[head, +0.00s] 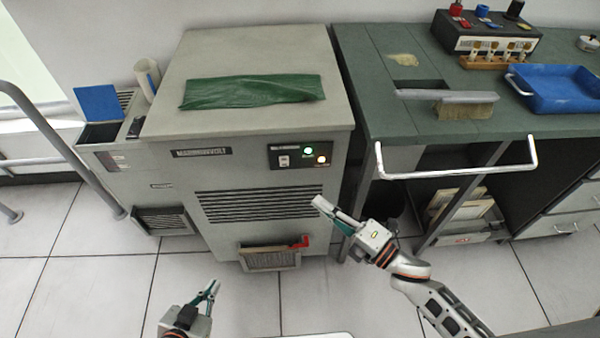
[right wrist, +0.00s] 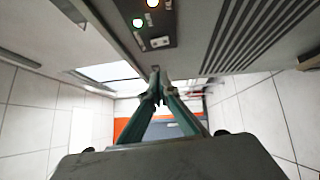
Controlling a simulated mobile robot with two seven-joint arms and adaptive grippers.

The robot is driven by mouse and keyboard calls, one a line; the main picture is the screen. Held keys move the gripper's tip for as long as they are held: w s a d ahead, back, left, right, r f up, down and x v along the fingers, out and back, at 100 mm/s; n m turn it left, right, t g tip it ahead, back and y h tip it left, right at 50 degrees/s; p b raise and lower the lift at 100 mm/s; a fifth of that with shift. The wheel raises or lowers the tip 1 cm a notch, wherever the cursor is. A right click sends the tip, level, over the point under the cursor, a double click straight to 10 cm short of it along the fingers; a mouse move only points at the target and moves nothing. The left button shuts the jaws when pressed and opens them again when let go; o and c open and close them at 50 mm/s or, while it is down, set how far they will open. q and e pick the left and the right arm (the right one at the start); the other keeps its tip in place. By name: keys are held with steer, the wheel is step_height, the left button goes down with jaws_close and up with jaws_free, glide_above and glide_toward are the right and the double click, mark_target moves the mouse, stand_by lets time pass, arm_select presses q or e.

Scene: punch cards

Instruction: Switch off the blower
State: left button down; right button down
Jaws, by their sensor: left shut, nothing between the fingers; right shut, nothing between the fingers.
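The blower is a grey cabinet (head: 230,165) with a louvred front. A dark control panel (head: 301,154) at its upper right front carries a small white switch (head: 284,161), a lit green lamp (head: 308,151) and a lit amber lamp (head: 321,160). The panel (right wrist: 155,25) also shows at the top of the right wrist view. My right gripper (head: 322,205) is shut and empty, in front of the cabinet, below and right of the panel. Its fingertips (right wrist: 158,78) appear apart from the panel. My left gripper (head: 213,288) is low, over the floor, in front of the cabinet's left part, shut and empty.
A green cloth (head: 252,91) lies on the cabinet top. A red handle (head: 302,242) sits low on the front. The floor in front is clear.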

steer(key=shift+a+n, duration=0.1)
steer(key=shift+n, duration=0.4)
glide_toward(284, 161)
steer(key=w+a+r, duration=0.1)
steer(key=w+a, duration=0.2)
steer(key=a, duration=0.3)
steer(key=shift+w+d+p, duration=0.3)
steer(key=shift+w, duration=0.25)
steer(key=shift+r, duration=0.1)
